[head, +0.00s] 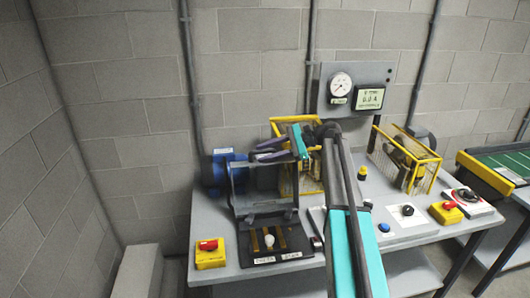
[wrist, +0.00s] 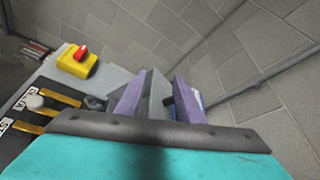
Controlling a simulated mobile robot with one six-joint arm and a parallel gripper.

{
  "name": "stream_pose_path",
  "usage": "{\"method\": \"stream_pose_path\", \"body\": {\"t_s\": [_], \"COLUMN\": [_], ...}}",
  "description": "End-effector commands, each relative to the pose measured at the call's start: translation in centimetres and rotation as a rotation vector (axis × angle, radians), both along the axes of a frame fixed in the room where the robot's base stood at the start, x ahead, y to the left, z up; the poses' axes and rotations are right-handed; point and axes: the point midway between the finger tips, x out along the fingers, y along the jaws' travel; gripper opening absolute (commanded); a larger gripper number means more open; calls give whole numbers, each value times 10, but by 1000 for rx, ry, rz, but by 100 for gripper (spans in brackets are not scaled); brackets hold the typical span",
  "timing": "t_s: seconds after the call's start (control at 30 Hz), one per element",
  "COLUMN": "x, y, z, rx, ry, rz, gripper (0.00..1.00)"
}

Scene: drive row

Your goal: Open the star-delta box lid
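The star-delta box appears to be the grey box (head: 262,204) at the left of the bench, with a black panel (head: 272,262) in front carrying brass strips, a white knob (head: 269,240) and small labels. The lid's exact position is unclear, partly hidden by my gripper.
A blue motor (head: 215,168) stands behind the box. Yellow guards (head: 405,160) and a gauge panel (head: 352,88) stand behind my arm. Block walls enclose the left.

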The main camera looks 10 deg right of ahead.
Motion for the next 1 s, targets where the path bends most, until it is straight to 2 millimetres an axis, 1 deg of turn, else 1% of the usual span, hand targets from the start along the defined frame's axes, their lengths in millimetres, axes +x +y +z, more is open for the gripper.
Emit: {"method": "stream_pose_path", "body": {"t_s": [0.03, 0.7, 0.9, 1.0], "x": [-8, -74, -88, -91], "y": [1, 6, 5, 5], "z": [-1, 5, 7, 8], "rx": [0, 0, 0, 0], "ry": [0, 0, -1, -1], "rz": [-1, -1, -2, -2], "gripper": [34, 34, 34, 34]}}
